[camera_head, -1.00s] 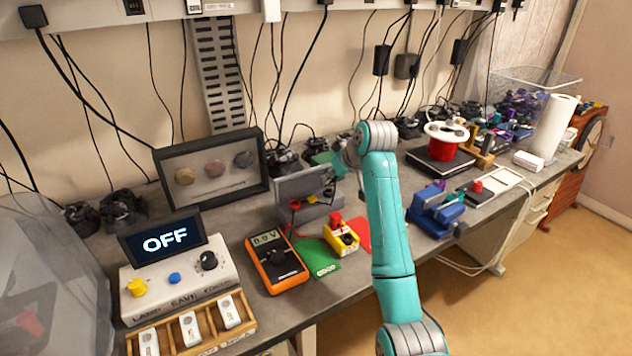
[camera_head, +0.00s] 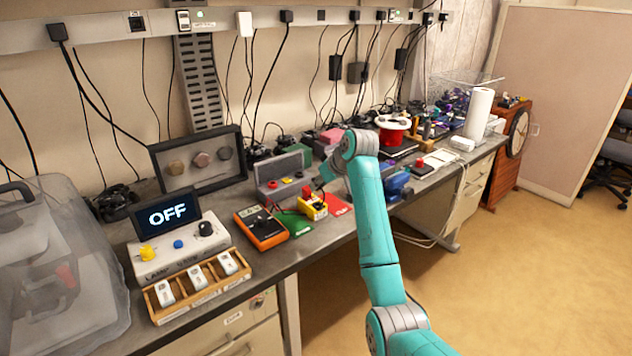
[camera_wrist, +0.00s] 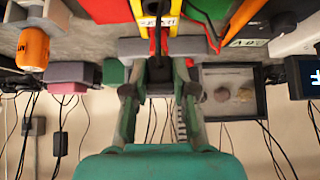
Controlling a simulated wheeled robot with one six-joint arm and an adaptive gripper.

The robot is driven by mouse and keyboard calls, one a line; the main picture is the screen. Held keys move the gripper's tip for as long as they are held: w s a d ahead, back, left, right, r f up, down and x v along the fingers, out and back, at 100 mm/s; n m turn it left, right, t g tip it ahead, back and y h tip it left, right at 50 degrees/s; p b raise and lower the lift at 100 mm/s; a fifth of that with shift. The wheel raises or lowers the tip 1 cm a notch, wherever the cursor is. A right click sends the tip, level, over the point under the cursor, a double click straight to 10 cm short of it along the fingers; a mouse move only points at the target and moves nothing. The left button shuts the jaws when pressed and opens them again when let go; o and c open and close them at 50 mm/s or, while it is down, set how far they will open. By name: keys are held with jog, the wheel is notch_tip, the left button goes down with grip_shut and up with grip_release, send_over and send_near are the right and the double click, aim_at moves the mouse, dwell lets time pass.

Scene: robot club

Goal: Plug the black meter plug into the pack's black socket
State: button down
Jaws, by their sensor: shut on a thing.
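The pack (camera_head: 315,210) is a small yellow box with a red piece on top, on the bench right of the orange meter (camera_head: 262,228). In the wrist view the pack (camera_wrist: 152,20) is a labelled yellow strip at the top. My gripper (camera_wrist: 160,72) is shut on a small dark thing between its fingertips, seemingly the black meter plug (camera_wrist: 158,66). A dark lead runs upward from it across the pack. In the head view my gripper (camera_head: 323,187) is small and partly hidden by my wrist, just behind the pack. The black socket cannot be made out.
A grey block (camera_head: 268,192) stands behind the meter and pack. Green (camera_head: 296,223) and red (camera_head: 337,205) mats lie beside the pack. The OFF display (camera_head: 168,213) and a wooden tray (camera_head: 205,292) are at left.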

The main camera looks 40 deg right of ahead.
aim_at(316, 203)
jog(key=shift+d+f, duration=0.1)
jog(key=shift+f, duration=2.15)
jog(key=shift+f, duration=0.9)
dwell(1.3)
jog(key=c, duration=0.9)
grip_release()
jog(key=shift+o, duration=0.2)
jog(key=v, duration=1.2)
jog(key=shift+s, duration=0.1)
